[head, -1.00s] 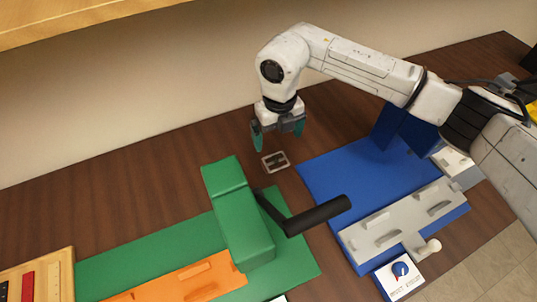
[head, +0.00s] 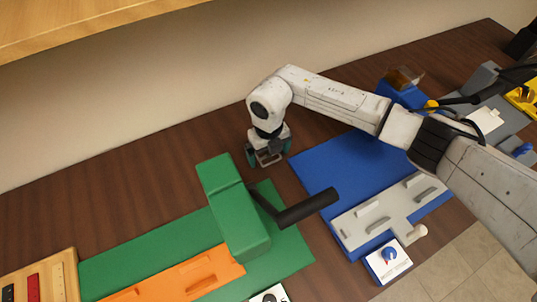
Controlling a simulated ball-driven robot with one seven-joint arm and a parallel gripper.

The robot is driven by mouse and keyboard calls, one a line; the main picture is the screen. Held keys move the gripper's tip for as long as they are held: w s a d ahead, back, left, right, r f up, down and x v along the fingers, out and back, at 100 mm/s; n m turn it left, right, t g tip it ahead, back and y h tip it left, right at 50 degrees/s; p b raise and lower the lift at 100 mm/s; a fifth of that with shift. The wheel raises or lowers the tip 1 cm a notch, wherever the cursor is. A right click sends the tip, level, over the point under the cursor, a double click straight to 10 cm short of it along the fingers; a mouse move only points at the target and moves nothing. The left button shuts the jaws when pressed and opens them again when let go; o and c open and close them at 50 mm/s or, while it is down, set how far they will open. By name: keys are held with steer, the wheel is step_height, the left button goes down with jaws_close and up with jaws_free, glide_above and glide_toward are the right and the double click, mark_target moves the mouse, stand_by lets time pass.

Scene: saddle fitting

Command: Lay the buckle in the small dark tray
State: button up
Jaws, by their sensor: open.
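The buckle (head: 267,156), a small pale metal frame with a dark middle, lies on the brown table beyond the green block. My gripper (head: 268,157) points down over it with teal fingertips apart, one on each side. The gripper partly hides the buckle, and I cannot tell whether the fingers touch it. I cannot make out the small dark tray for certain in this view.
A green block (head: 233,208) with a black handle (head: 308,207) stands close in front of my gripper. A blue mat (head: 345,165) with grey fixtures (head: 385,215) lies to the right. A wooden tray (head: 68,262) is at the lower left. Bare table lies left of my gripper.

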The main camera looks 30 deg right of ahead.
steer(key=c, duration=1.1)
